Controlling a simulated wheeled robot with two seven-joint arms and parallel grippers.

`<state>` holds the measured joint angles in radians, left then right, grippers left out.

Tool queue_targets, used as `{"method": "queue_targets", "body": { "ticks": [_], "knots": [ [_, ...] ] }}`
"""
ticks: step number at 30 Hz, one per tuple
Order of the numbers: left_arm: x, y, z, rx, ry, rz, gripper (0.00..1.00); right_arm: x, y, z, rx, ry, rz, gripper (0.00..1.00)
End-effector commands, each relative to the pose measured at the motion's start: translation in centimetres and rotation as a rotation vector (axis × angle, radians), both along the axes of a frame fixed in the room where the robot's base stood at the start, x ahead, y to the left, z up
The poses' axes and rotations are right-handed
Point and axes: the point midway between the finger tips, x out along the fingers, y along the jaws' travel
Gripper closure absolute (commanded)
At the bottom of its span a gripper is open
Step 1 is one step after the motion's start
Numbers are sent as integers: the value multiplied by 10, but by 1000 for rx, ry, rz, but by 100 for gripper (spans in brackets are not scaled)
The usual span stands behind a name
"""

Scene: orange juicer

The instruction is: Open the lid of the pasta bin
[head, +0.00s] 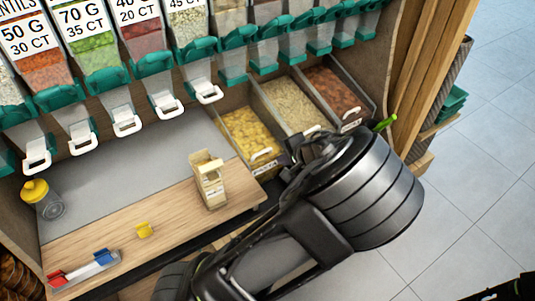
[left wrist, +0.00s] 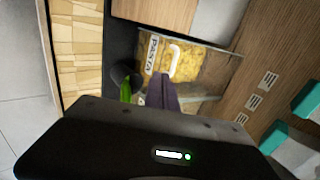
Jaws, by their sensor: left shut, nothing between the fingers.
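The pasta bin (head: 238,112) is a clear-sided bin of yellow pasta, leftmost in a row of three on the low shelf. Its white handle (head: 262,153) is at the front edge. In the left wrist view the handle (left wrist: 175,60) sits beside the PASTA label (left wrist: 152,53). The lid is clear and hard to make out; I cannot tell its angle. My left gripper (head: 296,150) is shut and empty, just right of the handle in the head view. In the left wrist view its fingers (left wrist: 146,88) are near the bin's front, apart from the handle.
Two more bins, one with pale contents (head: 290,103) and one with reddish-brown contents (head: 333,92), stand to the right. Dispensers with white handles (head: 126,121) hang above. A cream box (head: 209,180) and a yellow-lidded jar (head: 42,200) stand on the counter. Open floor lies right.

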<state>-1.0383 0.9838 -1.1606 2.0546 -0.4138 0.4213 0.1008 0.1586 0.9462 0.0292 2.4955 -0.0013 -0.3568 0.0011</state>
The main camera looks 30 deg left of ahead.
Motion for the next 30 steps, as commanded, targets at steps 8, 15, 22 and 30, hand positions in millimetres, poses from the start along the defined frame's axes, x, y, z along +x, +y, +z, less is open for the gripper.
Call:
{"method": "queue_targets", "body": {
  "ticks": [8, 15, 22, 30],
  "knots": [
    [14, 36, -43, 2, 3, 3, 100, 0, 0, 0, 0, 0, 0, 64],
    [29, 65, -56, -1, 0, 2, 100, 0, 0, 6, 0, 0, 0, 64],
    [34, 77, -59, -1, -1, 0, 100, 0, 0, 7, 0, 0, 0, 64],
    [34, 77, -59, -1, -1, 0, 100, 0, 0, 7, 0, 0, 0, 64]
  ]
}}
